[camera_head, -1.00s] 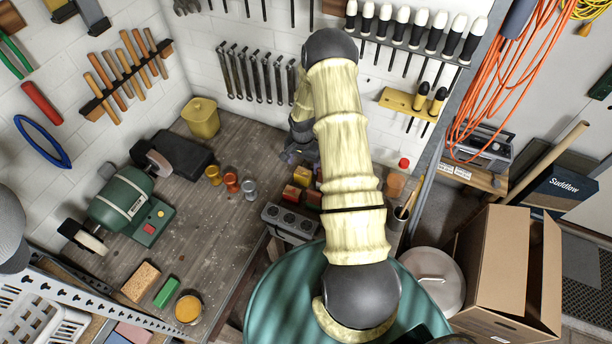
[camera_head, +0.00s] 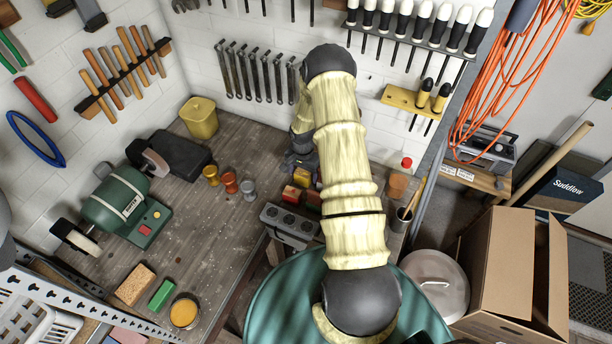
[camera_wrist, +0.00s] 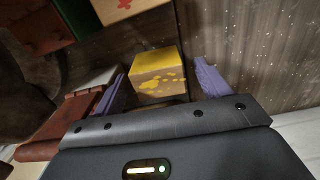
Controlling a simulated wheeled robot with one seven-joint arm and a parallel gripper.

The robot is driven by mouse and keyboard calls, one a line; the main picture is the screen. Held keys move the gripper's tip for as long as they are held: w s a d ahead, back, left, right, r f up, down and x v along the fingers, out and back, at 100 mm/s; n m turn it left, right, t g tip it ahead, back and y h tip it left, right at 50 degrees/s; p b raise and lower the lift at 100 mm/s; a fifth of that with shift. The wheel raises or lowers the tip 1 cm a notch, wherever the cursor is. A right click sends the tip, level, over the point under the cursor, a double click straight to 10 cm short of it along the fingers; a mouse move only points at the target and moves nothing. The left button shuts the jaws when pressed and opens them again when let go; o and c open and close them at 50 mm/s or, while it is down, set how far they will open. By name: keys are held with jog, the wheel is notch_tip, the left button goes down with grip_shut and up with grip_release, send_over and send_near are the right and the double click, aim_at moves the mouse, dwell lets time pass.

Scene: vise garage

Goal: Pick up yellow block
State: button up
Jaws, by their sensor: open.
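The yellow block (camera_wrist: 157,68) has a yellow top and a pale front face with yellow marks. In the wrist view it lies between the two purple fingers of my gripper (camera_wrist: 160,79), with a gap showing at its right side. My gripper is open and not closed on it. In the head view, the yellow block (camera_head: 302,175) sits on the workbench just below my gripper (camera_head: 295,165), partly hidden by the arm.
A red-topped block (camera_head: 291,192) sits close in front. In the wrist view, a wooden block with a red cross (camera_wrist: 122,8) and a green block (camera_wrist: 76,20) lie beyond. A grey vise (camera_head: 290,222) stands at the bench edge. Small coloured weights (camera_head: 230,182) stand left; bare bench lies around them.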

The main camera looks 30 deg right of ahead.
jog(key=shift+f, duration=0.15)
jog(key=c, duration=1.1)
notch_tip(320, 180, up, 18)
jog(key=f+p, duration=0.1)
jog(key=p, duration=0.9)
notch_tip(320, 180, up, 11)
send_over(303, 171)
jog(key=shift+s, duration=0.15)
jog(key=shift+a, duration=0.1)
